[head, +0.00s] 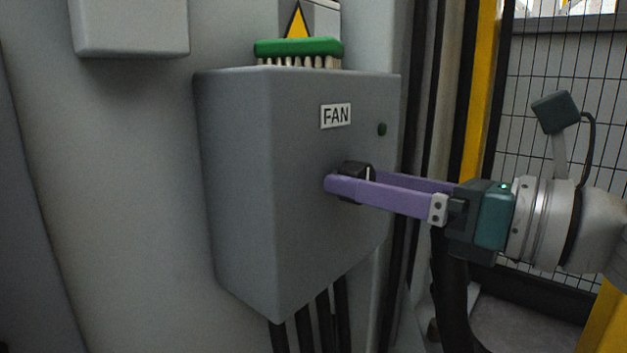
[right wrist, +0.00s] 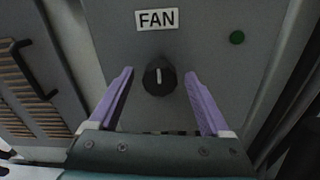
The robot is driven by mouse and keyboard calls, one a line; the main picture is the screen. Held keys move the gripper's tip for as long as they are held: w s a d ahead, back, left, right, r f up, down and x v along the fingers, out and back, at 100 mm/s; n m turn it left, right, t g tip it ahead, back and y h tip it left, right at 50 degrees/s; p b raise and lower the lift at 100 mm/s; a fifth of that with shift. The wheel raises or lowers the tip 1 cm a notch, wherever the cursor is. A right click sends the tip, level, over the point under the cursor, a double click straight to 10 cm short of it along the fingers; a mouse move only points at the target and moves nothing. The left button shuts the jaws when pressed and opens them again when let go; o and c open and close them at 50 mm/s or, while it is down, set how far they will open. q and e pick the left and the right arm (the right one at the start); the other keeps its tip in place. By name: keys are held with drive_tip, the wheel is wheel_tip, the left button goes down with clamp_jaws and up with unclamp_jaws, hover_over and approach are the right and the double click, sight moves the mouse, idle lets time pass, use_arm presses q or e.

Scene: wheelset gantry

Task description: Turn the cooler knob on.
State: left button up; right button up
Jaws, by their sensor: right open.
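A grey box labelled FAN (head: 240,180) is fixed to the wall in the head view. Its black knob (right wrist: 159,77) sits below the label, and its white pointer mark stands upright in the right wrist view. The knob also shows in the head view (head: 358,169), partly hidden by a finger. My right gripper (right wrist: 157,88) has long purple fingers, open, one on each side of the knob with gaps between. In the head view the right gripper (head: 345,182) reaches in from the right. My left gripper is not in view.
A dark green round lamp (head: 382,129) is at the box's upper right. A green-backed brush (head: 298,47) lies on top of the box. Cables (head: 325,320) run down from its underside. A mesh fence (head: 540,110) and yellow post (head: 480,90) stand to the right.

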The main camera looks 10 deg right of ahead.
drive_tip(key=shift+w, duration=0.1)
drive_tip(key=shift+c, duration=0.2)
clamp_jaws()
idle(0.5)
